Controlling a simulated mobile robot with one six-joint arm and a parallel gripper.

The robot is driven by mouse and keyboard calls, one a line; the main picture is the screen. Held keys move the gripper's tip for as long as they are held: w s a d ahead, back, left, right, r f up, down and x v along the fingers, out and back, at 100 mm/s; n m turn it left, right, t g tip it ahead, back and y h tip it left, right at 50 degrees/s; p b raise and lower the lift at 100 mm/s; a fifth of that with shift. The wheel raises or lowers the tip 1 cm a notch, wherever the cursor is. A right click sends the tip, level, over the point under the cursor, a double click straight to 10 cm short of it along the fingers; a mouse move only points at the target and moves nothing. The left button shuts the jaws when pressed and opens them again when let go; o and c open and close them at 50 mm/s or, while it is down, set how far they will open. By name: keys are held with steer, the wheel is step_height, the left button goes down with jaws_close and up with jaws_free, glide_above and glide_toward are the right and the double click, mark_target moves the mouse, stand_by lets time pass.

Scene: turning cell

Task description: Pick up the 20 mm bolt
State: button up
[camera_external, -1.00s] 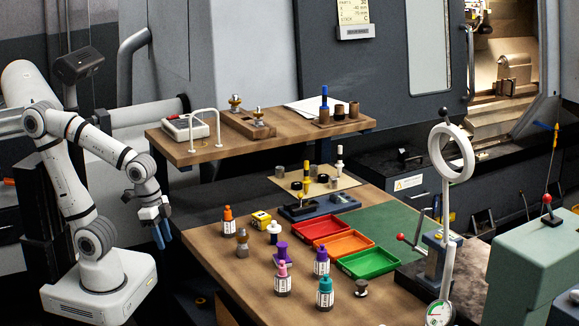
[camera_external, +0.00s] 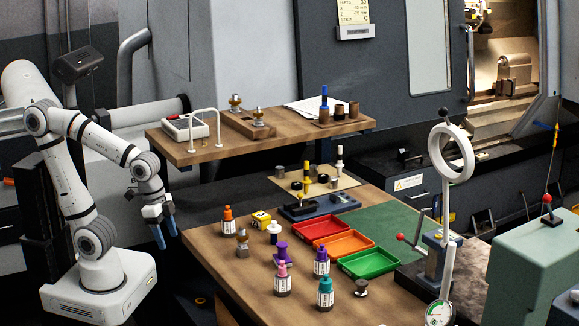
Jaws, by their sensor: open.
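My gripper (camera_external: 166,236) hangs at the left, off the bench's left edge, with its blue fingers pointing down. It is open, with nothing seen between the fingers. I cannot tell which thing is the 20 mm bolt, as sizes and labels are too small to read. A grey metal piece that may be a bolt (camera_external: 242,243) stands on the bench's left part, to the right of my gripper and apart from it. Two brass-and-grey pieces, one at the left (camera_external: 235,103) and one at the right (camera_external: 258,116), stand on the raised shelf.
Orange (camera_external: 228,219), pink (camera_external: 282,281), purple (camera_external: 321,262) and teal (camera_external: 325,292) labelled pieces stand around the bench front. Red (camera_external: 320,228), orange (camera_external: 345,243) and green (camera_external: 370,262) trays lie right of them. The wooden shelf (camera_external: 200,152) overhangs behind. A dial gauge (camera_external: 439,313) stands at right.

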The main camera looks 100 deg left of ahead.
steer(key=w+a+r+g+p, duration=0.1)
steer(key=w+a+r+p, duration=0.15)
steer(key=w+a, duration=0.45)
steer(key=m+g, duration=0.1)
steer(key=g, duration=0.1)
glide_above(242, 229)
steer(key=s, duration=0.1)
steer(key=shift+a+r+p, duration=0.15)
steer(key=shift+r+p, duration=0.25)
steer(key=shift+r, duration=0.05)
steer(key=shift+w+a+f, duration=0.15)
steer(key=shift+a, duration=0.15)
steer(key=shift+f, duration=0.3)
steer(key=f, duration=0.4)
steer(key=f+p, duration=0.1)
steer(key=f, duration=0.2)
steer(key=shift+w+d, duration=0.3)
jaws_close()
